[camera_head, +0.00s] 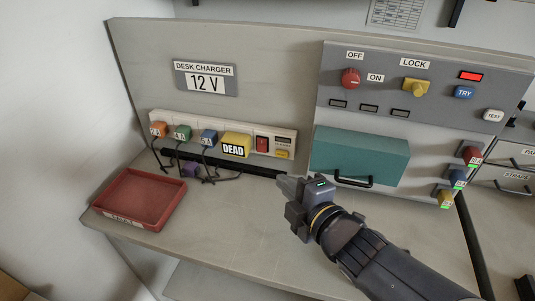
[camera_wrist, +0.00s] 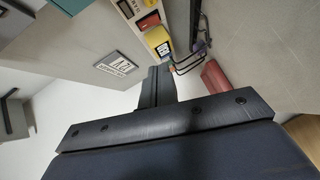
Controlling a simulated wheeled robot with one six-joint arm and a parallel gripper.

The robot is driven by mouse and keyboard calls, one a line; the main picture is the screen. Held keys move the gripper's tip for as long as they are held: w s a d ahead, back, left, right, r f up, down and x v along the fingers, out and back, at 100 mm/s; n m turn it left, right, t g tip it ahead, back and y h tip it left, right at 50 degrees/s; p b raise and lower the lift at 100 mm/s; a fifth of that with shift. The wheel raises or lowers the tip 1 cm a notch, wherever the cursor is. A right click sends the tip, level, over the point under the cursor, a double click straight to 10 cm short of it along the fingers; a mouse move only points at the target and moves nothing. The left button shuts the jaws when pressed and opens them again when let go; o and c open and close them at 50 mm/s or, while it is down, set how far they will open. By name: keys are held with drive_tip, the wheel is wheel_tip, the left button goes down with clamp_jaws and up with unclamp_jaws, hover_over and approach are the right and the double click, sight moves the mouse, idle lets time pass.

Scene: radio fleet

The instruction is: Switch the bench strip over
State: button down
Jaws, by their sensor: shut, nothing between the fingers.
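The bench strip (camera_head: 216,124) is a pale socket strip along the foot of the back panel. It holds an orange plug (camera_head: 158,129), a green plug (camera_head: 182,132), a blue plug (camera_head: 208,137) and a yellow block marked DEAD (camera_head: 236,145). Right of the block is a red switch (camera_head: 262,144), which also shows in the wrist view (camera_wrist: 149,22); its position is too small to tell. My gripper (camera_head: 281,182) is shut and empty, in front of and below the strip's right end, apart from it. In the wrist view its closed fingers (camera_wrist: 160,72) point toward the DEAD block.
A red tray (camera_head: 126,220) lies on the bench at left. A purple plug (camera_head: 189,169) and dark cords lie below the strip. A teal drawer box (camera_head: 360,153) with a black handle stands right, under a grey control panel (camera_head: 435,75). The bench front is clear.

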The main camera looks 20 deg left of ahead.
approach(259, 149)
drive_tip(key=a, duration=0.4)
drive_tip(key=shift+w+a+f, duration=0.15)
drive_tip(key=shift+w+f, duration=0.1)
drive_tip(key=shift+w, duration=0.65)
drive_tip(key=shift+w+a+f, duration=0.1)
drive_tip(key=shift+w+f, duration=0.15)
drive_tip(key=shift+w, duration=0.65)
drive_tip(key=shift+f+b, duration=0.1)
drive_tip(key=shift+b, duration=0.2)
drive_tip(key=shift+w+f+b, duration=0.15)
drive_tip(key=shift+f+b, duration=0.2)
drive_tip(key=shift+b, duration=0.7)
drive_tip(key=shift+r+p, duration=0.35)
drive_tip(key=shift+f, duration=0.1)
